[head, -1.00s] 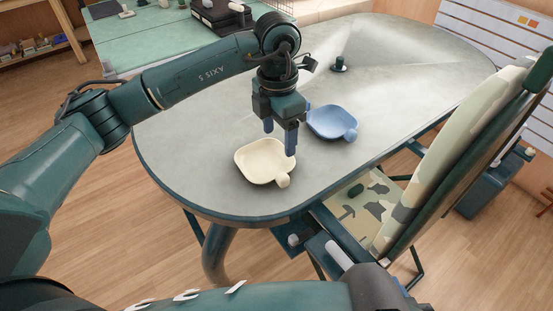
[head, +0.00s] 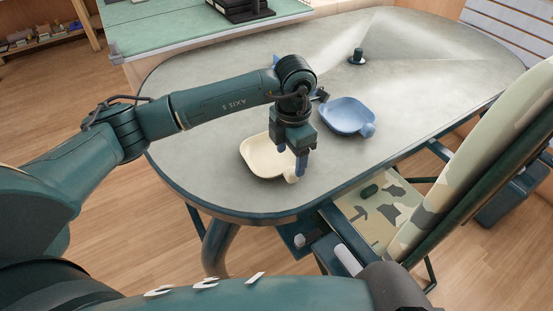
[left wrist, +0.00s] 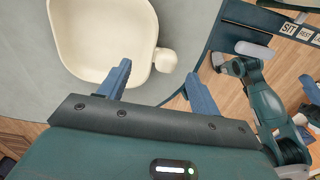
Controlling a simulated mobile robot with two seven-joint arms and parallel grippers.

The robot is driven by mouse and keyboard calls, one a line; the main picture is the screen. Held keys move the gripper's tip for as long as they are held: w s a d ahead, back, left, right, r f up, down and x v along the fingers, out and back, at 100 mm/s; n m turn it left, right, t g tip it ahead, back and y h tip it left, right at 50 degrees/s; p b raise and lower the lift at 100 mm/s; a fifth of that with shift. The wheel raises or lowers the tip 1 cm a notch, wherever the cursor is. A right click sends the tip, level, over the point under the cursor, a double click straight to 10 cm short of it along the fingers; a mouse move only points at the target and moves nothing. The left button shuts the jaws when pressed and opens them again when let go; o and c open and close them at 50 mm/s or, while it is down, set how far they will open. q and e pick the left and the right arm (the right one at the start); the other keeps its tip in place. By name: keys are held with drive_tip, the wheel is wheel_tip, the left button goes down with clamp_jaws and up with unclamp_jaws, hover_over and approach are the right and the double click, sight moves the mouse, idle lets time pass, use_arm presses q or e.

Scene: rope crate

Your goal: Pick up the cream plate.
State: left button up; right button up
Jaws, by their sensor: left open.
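The cream plate (head: 258,158) is a shallow rounded dish with a short knob handle, lying on the grey table near its front left edge. In the left wrist view the plate (left wrist: 95,40) fills the upper left, and its knob handle (left wrist: 165,61) lies just ahead of the space between the fingertips. My left gripper (head: 291,160) is open, pointing down above the handle side of the plate, and covers part of it in the head view. Both blue fingers of the left gripper (left wrist: 158,72) show in the wrist view with nothing between them.
A blue dish (head: 347,116) lies right of and behind the plate. A small dark knob-topped object (head: 357,57) stands farther back on the grey table (head: 215,185). A camouflage-patterned chair (head: 385,215) stands close at the table's front right edge.

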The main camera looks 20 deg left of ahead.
sight(291, 168)
use_arm(q)
drive_tip(key=f, duration=0.4)
drive_tip(key=shift+s+d+f, duration=0.1)
drive_tip(key=shift+d+f, duration=0.1)
drive_tip(key=shift+f, duration=0.2)
drive_tip(key=shift+c, duration=0.2)
drive_tip(key=c, duration=1.2)
